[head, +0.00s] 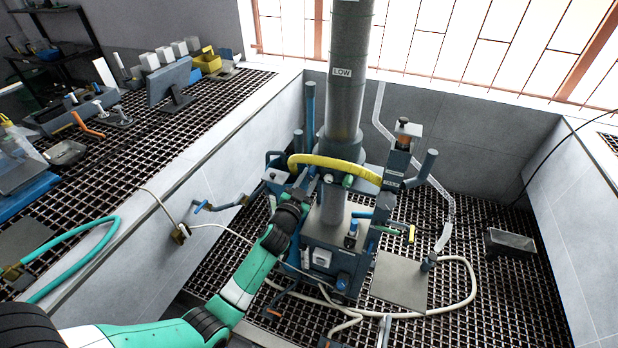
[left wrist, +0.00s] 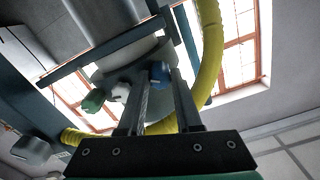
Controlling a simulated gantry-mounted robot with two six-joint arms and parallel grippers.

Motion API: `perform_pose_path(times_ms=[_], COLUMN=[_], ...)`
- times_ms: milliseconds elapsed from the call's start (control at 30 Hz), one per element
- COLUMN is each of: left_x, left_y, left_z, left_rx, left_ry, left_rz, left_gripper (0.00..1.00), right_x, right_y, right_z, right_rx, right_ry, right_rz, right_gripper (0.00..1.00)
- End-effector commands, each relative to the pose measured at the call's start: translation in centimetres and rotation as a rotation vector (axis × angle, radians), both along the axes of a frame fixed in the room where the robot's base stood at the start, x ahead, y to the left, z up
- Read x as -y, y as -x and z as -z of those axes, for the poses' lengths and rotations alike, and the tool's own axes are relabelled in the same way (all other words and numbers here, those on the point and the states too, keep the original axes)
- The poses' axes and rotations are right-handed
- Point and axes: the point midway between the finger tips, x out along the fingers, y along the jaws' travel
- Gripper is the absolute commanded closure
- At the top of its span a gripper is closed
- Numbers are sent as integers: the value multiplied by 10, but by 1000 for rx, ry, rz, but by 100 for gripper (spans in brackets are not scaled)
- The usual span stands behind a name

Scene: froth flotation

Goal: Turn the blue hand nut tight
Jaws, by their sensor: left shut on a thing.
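The blue hand nut (left wrist: 159,72) shows in the left wrist view, at the far end of my fingers against the grey column. My left gripper (left wrist: 162,80) is shut on it, with one finger on each side. In the head view my left gripper (head: 308,180) reaches up to the column (head: 345,100), just below the yellow hose (head: 335,163). The nut cannot be made out there behind my gripper and wrist. My right gripper is not in view.
A green knob (left wrist: 94,101) and a white fitting (left wrist: 120,91) sit close to the nut. The yellow hose curves around the work spot. Upright blue posts flank the column. A grey plate (head: 400,280) lies on the grating to the right.

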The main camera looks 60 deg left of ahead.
Motion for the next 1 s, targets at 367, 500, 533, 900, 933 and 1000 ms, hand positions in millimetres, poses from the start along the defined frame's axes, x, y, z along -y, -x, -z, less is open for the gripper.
perform_pose_path(times_ms=[367, 500, 533, 900, 933, 1000], left_x=[0, 0, 0, -1, -1, -1], left_y=[0, 0, 0, 1, 1, 1], left_z=[-1, -1, -2, -1, -1, -1], left_rx=[-238, -326, -345, -532, -543, -564], left_ry=[-268, -367, -388, -599, -612, -635], left_rz=[0, 0, 0, 0, 0, 0], left_gripper=[100, 100, 100, 100, 100, 100], right_x=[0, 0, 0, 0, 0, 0], right_y=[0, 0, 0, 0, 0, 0], right_z=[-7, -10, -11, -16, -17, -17], right_rx=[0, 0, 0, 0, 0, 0], right_ry=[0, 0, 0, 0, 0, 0], right_rz=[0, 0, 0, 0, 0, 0], right_gripper=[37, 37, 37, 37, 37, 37])
